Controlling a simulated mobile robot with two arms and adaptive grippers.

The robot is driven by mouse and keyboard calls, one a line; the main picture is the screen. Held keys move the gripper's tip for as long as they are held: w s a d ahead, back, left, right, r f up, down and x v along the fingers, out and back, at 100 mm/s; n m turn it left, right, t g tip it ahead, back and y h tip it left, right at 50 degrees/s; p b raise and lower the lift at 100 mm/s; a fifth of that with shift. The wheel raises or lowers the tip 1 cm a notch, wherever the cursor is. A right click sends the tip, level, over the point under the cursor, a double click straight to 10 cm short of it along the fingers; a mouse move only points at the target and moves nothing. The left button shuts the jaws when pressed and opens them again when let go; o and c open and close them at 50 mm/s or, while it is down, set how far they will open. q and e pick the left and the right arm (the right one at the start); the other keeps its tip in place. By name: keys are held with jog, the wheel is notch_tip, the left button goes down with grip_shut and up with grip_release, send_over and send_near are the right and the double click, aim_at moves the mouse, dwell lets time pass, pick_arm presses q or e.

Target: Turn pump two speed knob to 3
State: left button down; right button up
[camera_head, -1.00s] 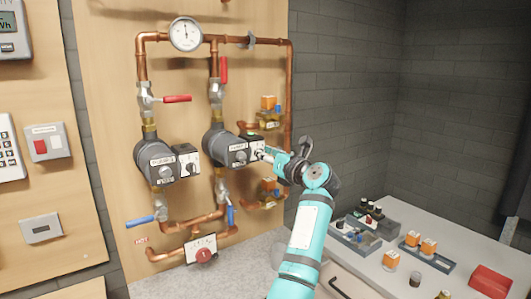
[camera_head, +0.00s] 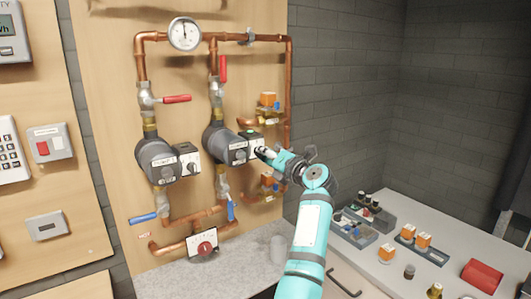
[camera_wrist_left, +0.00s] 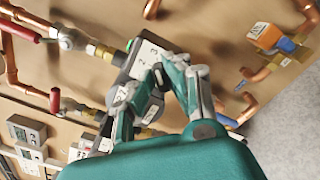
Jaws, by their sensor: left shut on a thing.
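Pump two (camera_head: 226,143) is the right-hand grey pump on the wooden panel. Its control box (camera_head: 249,138) has a small green light on top, and numbers show on its face (camera_wrist_left: 148,52) in the left wrist view. My left gripper (camera_head: 262,153) reaches it from the right, with its fingertips at the front of the box. It is shut on the speed knob, which the fingers mostly hide; the fingers also show in the left wrist view (camera_wrist_left: 152,80). I cannot read the knob's setting. My right gripper is not in view.
Pump one (camera_head: 156,161) is left of pump two. Copper pipes (camera_head: 289,90), red-handled valves (camera_head: 177,99) and a blue-handled valve (camera_head: 143,218) surround them. A gauge (camera_head: 185,33) is above. A counter (camera_head: 350,275) with trays and small parts stands at the lower right.

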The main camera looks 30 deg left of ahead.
pick_arm(q)
jog(key=c, duration=1.3)
grip_release()
jog(key=shift+c, duration=0.2)
notch_tip(320, 180, up, 10)
